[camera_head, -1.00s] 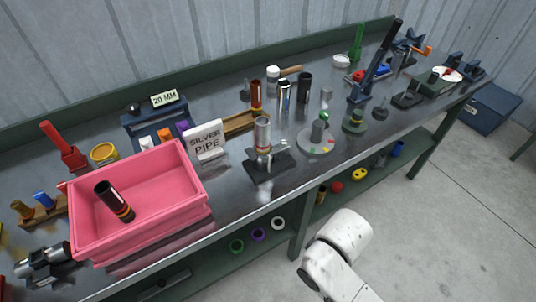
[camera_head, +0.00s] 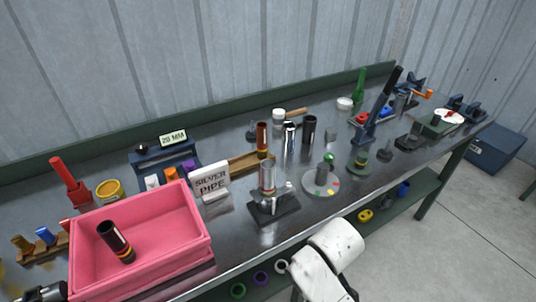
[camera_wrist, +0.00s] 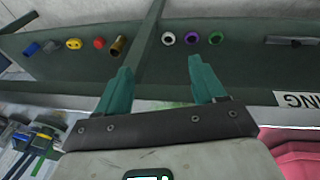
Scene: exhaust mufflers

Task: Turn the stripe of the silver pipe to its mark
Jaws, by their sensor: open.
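In the head view a silver pipe (camera_head: 267,176) with an orange-red band near its foot stands upright in a dark clamp stand (camera_head: 274,208) at the front of the bench. A white sign (camera_head: 209,184) reading "SILVER PIPE" stands just left of it. I cannot make out the stripe or its mark. My gripper (camera_wrist: 152,82) shows in the wrist view with two teal fingers wide apart and nothing between them. It faces the bench's lower shelf, apart from the pipe.
A pink bin (camera_head: 190,243) with a dark banded pipe (camera_head: 115,240) inside stands left of the sign. A round grey plate (camera_head: 321,182) with a post is right of the stand. The lower shelf (camera_wrist: 250,60) holds several coloured rings. Open floor lies right.

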